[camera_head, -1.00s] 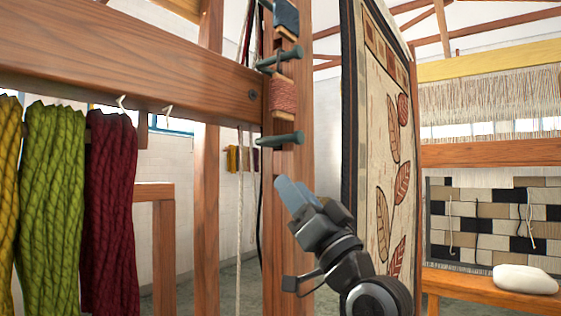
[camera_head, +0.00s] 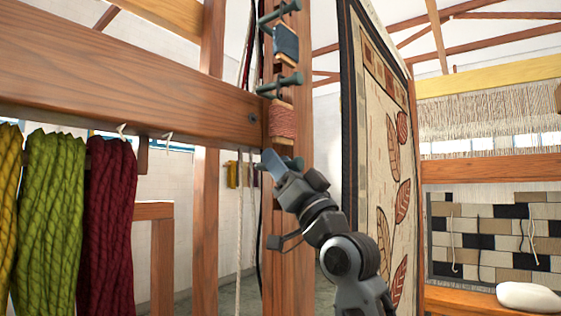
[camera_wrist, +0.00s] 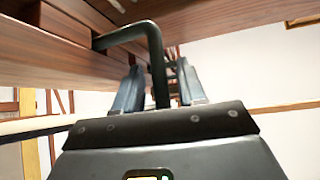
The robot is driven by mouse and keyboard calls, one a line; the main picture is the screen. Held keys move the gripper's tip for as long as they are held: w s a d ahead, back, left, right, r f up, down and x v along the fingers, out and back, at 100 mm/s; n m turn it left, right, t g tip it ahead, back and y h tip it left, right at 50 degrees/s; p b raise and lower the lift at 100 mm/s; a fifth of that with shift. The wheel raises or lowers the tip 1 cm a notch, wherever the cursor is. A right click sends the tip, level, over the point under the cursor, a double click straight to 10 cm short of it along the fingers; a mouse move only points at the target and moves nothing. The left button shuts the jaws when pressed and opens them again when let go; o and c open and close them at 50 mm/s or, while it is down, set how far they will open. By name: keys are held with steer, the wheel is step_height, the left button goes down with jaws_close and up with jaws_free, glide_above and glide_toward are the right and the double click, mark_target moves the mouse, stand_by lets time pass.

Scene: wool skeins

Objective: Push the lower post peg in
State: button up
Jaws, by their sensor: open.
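The lower post peg (camera_head: 293,163) is a dark green-grey peg on the front of the wooden post (camera_head: 287,225), below a skein of pink-red yarn. My gripper (camera_head: 271,160) is at the peg, its blue-grey fingers overlapping the peg's left part in the head view. I cannot tell whether they touch. In the wrist view my open gripper (camera_wrist: 160,78) shows two fingers apart, with a dark bent rod (camera_wrist: 154,55) seen between them. I cannot tell whether that rod is the peg.
A middle peg (camera_head: 281,83) and a top peg (camera_head: 279,11) stick out higher on the post. Yellow, green and maroon skeins (camera_head: 107,225) hang at left. A leaf-patterned rug (camera_head: 375,150) stands close at right.

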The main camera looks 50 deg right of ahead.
jaws_close()
stand_by(0.4)
